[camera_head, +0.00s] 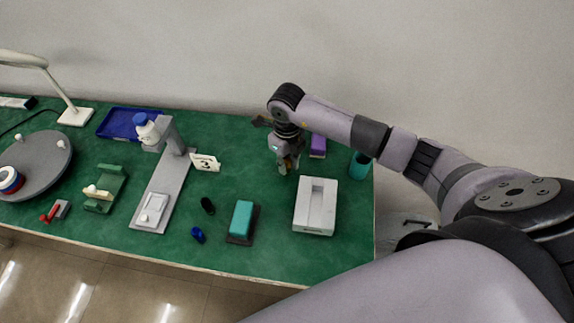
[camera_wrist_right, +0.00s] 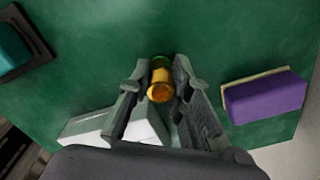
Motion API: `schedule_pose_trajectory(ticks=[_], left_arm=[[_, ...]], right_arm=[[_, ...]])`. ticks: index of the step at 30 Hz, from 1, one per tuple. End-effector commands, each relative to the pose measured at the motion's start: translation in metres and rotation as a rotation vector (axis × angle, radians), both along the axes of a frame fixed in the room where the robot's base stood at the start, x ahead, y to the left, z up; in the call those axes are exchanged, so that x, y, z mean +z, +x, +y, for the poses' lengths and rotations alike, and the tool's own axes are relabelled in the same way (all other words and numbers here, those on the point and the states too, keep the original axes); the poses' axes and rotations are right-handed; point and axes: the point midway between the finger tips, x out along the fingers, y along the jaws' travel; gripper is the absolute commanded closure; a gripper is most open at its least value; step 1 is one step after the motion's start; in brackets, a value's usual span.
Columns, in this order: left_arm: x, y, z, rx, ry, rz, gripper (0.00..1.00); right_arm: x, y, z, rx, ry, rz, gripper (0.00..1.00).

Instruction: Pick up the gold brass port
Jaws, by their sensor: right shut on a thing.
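The gold brass port (camera_wrist_right: 160,88) is a short amber-gold cylinder. In the right wrist view it sits between the two fingers of my right gripper (camera_wrist_right: 159,95), which is shut on it. In the head view my right gripper (camera_head: 289,164) points down over the back right part of the green table, and the port is mostly hidden by the fingers there. I cannot tell whether the port touches the table. My left gripper is not in view.
A white box (camera_head: 330,207) stands in front of my right gripper. A purple sponge (camera_head: 318,146) lies just right of it, and a teal cup (camera_head: 360,166) stands farther right.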

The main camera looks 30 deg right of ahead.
Motion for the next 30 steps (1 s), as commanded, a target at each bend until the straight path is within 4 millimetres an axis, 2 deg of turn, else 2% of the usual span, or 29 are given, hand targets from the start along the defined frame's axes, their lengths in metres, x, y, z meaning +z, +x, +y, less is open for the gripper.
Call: schedule_pose_trajectory(ticks=[4, 14, 19, 23, 26, 30], left_arm=[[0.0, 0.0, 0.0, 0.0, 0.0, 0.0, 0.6], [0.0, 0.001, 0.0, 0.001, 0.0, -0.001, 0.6], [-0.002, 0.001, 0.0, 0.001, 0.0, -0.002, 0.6], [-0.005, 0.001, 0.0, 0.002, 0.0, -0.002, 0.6], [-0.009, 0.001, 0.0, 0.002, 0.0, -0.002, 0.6], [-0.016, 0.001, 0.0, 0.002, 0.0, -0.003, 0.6]], right_arm=[[0.0, 0.0, 0.0, 0.0, 0.0, 0.0, 1.0], [0.001, 0.0, 0.0, 0.0, 0.0, -0.001, 1.0], [0.008, 0.001, 0.0, -0.001, 0.001, -0.003, 1.0], [0.023, 0.002, 0.0, 0.0, 0.001, -0.005, 1.0], [0.042, 0.002, -0.001, 0.0, 0.0, -0.007, 1.0], [0.08, 0.002, 0.0, 0.001, 0.0, -0.009, 1.0]])
